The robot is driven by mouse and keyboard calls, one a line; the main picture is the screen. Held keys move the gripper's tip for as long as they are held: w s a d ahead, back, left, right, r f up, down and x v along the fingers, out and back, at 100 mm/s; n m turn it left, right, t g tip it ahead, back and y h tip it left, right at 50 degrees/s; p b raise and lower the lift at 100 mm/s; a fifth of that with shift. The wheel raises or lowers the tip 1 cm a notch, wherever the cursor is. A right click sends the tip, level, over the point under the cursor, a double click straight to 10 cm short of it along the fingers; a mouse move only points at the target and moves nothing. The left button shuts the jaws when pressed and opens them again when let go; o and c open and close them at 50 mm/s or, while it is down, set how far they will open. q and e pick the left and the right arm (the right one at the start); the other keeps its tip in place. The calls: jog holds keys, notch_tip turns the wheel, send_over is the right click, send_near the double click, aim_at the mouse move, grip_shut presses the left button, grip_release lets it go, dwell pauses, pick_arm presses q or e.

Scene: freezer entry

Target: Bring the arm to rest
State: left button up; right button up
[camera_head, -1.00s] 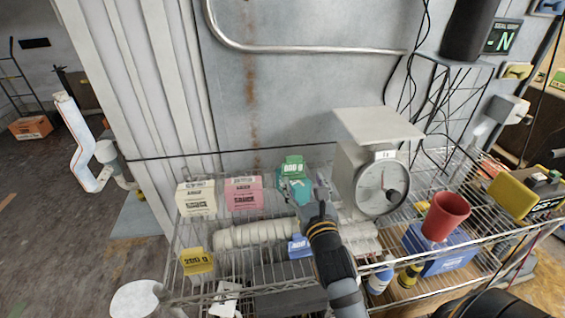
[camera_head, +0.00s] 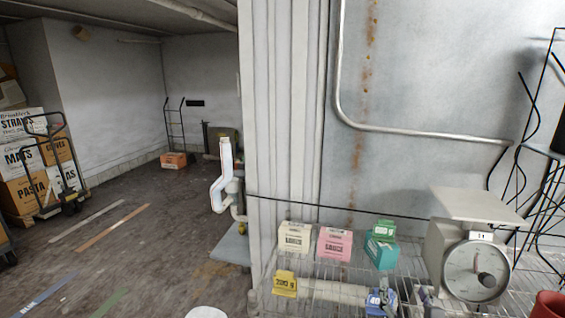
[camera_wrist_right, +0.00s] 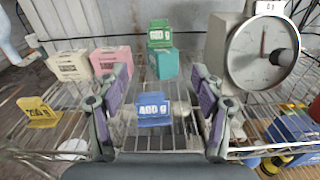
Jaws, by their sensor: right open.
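My right gripper (camera_head: 408,294) shows only in part at the bottom edge of the head view, low over the front of the wire shelf. In the right wrist view my right gripper (camera_wrist_right: 160,80) is open, with its two purple-padded fingers spread wide and nothing held between them. Beyond the fingers are a blue weight tag (camera_wrist_right: 153,110), a teal box (camera_wrist_right: 165,65) and a green tag (camera_wrist_right: 159,34) above it. My left gripper is in neither current view.
The wire shelf (camera_head: 330,270) carries a cream box (camera_head: 292,238), a pink box (camera_head: 335,243), a yellow tag (camera_head: 285,284) and a dial scale (camera_head: 474,250). A red cup (camera_head: 548,305) is at the right edge. Open floor (camera_head: 140,240) lies to the left.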

jog(key=s+f+m+g+y, duration=0.1)
jog(key=s+f+m+g, duration=0.25)
jog(key=f+m, duration=0.4)
jog(key=s+f+m+g+y, duration=0.15)
jog(key=f+m+g, duration=0.25)
jog(key=f+m, duration=0.4)
jog(key=s+a+f+m+g+y, duration=0.15)
jog(key=s+f+m+g, duration=0.45)
jog(key=s+m, duration=0.75)
notch_tip(320, 180, down, 28)
jog(key=d+m+g, duration=0.2)
jog(key=m, duration=0.1)
pick_arm(q)
jog(key=shift+w+d, duration=0.25)
jog(key=shift+w, duration=0.65)
pick_arm(e)
jog(key=s+d+f, duration=0.1)
jog(key=s+f, duration=1.4)
jog(key=s, duration=0.3)
jog(key=shift+s+d, duration=0.2)
jog(key=shift+s, duration=0.1)
jog(key=shift+f+g, duration=0.1)
jog(key=shift+g, duration=0.15)
